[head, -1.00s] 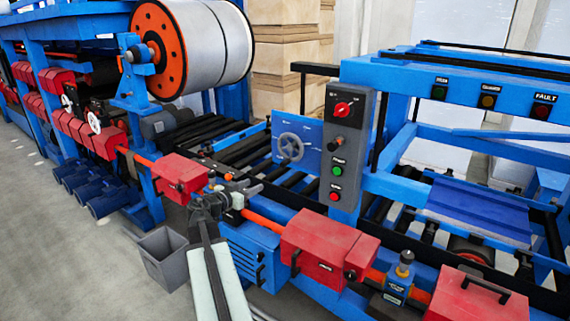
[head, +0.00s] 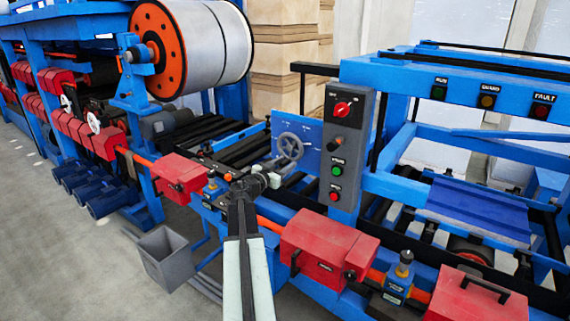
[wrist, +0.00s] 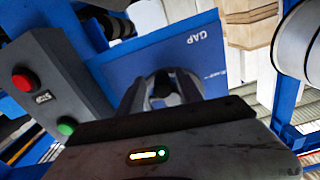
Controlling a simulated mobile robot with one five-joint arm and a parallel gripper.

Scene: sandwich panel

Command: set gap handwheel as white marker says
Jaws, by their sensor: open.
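The grey gap handwheel (head: 290,147) stands in front of a blue panel (head: 312,134) left of the grey control box. In the wrist view the panel (wrist: 208,62) reads "GAP" and has small white lettering too small to read. My gripper (head: 274,178) is just in front of and below the handwheel in the head view. In the wrist view my gripper (wrist: 163,92) is open, its two fingers either side of part of the dark handwheel (wrist: 161,88). The fingers and my gripper body hide most of the wheel; I cannot tell whether they touch it. I cannot make out a white marker.
The control box (head: 346,150) with a red switch and green and red buttons stands right of the wheel; it is close on the left in the wrist view (wrist: 45,75). Red guards (head: 330,245) and an orange shaft run along the front. A grey bin (head: 166,258) stands on the floor.

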